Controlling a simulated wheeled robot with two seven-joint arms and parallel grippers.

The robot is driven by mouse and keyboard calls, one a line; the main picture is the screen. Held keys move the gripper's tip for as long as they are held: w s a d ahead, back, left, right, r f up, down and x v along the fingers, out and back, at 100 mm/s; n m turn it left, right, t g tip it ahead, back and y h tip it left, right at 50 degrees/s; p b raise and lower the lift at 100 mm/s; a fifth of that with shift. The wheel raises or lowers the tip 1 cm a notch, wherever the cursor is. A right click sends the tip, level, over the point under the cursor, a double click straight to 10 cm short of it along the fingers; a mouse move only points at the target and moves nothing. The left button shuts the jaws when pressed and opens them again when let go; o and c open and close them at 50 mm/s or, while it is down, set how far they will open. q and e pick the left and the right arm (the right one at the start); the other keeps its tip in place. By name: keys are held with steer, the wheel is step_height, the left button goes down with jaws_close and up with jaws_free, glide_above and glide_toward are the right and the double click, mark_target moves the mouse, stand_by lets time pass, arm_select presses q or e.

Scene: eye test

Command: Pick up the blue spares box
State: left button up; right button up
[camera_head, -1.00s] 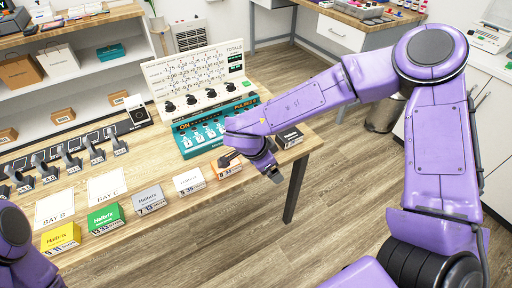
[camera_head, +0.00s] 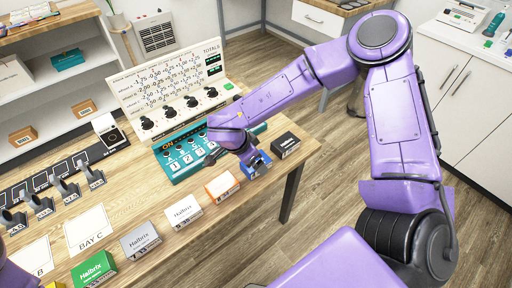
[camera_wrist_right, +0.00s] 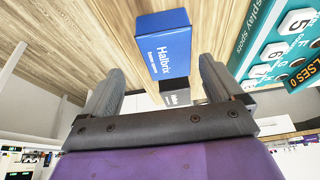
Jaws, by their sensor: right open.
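The blue spares box (camera_head: 257,164) stands near the table's front edge, between an orange box and a black box, partly hidden by my right gripper (camera_head: 240,158). In the right wrist view the blue box (camera_wrist_right: 165,46) shows its label, "Halbrix". My right gripper (camera_wrist_right: 161,66) is open, one finger to each side of the box in the picture, with a gap on both sides. Nothing is in its grasp. A purple part of my left arm shows at the lower left corner of the head view; its gripper is out of sight.
Close beside it are the orange box (camera_head: 222,187) and the black box (camera_head: 285,144). White (camera_head: 183,211), grey (camera_head: 140,241) and green (camera_head: 94,268) boxes continue the row. Behind is a teal switch panel (camera_head: 184,157) with an upright white board (camera_head: 170,95).

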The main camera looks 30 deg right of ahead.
steer(key=x, duration=0.3)
steer(key=w+p+x, duration=0.1)
steer(key=x, duration=0.1)
steer(key=shift+d+f, duration=0.15)
steer(key=shift+f, duration=0.1)
steer(key=c, duration=1.1)
